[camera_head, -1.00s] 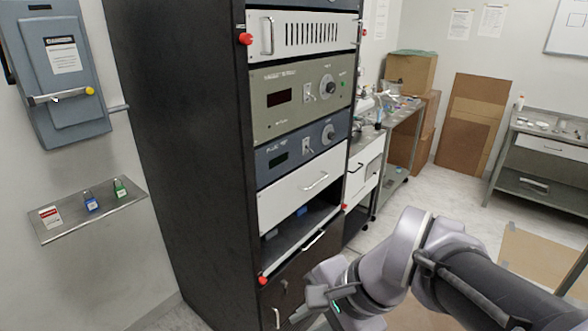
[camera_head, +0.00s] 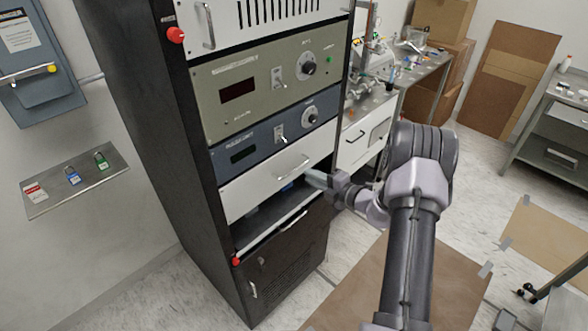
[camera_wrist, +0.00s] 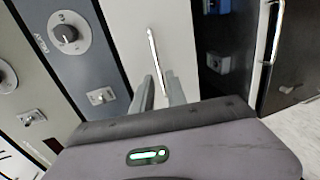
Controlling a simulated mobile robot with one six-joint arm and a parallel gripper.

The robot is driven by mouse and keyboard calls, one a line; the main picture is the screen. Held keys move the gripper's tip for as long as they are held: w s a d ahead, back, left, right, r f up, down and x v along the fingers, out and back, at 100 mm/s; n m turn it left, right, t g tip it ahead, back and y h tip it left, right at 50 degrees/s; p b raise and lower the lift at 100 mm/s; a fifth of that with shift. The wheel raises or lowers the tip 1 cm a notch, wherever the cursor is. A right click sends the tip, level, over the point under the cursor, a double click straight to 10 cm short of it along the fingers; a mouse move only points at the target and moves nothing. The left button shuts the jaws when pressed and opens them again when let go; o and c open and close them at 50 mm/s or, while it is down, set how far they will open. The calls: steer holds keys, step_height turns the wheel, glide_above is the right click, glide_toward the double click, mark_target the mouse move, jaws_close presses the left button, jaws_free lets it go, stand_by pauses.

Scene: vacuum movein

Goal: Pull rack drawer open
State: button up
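The black rack (camera_head: 165,120) holds a white drawer (camera_head: 245,192) below the blue-grey instrument panel. The drawer front looks flush with the rack. Its thin metal handle (camera_head: 292,168) also shows in the wrist view (camera_wrist: 155,55). My gripper (camera_head: 312,178) is just right of the handle in the head view. In the wrist view my two fingers (camera_wrist: 158,90) are apart, pointing at the drawer front, with the near end of the handle between them in the picture. Whether they reach around it in depth I cannot tell.
Below the drawer is an open bay with a white front edge (camera_head: 262,230) and another handle. A dark cabinet door (camera_head: 285,260) is under it. A side bench (camera_head: 365,125) stands right of the rack. Brown sheets (camera_head: 375,275) lie on the floor at right.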

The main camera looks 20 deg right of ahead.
mark_target(296, 169)
steer(key=x, duration=0.7)
steer(key=shift+w+a, duration=0.15)
steer(key=shift+w, duration=0.2)
steer(key=shift+c, duration=0.5)
jaws_close()
stand_by(0.5)
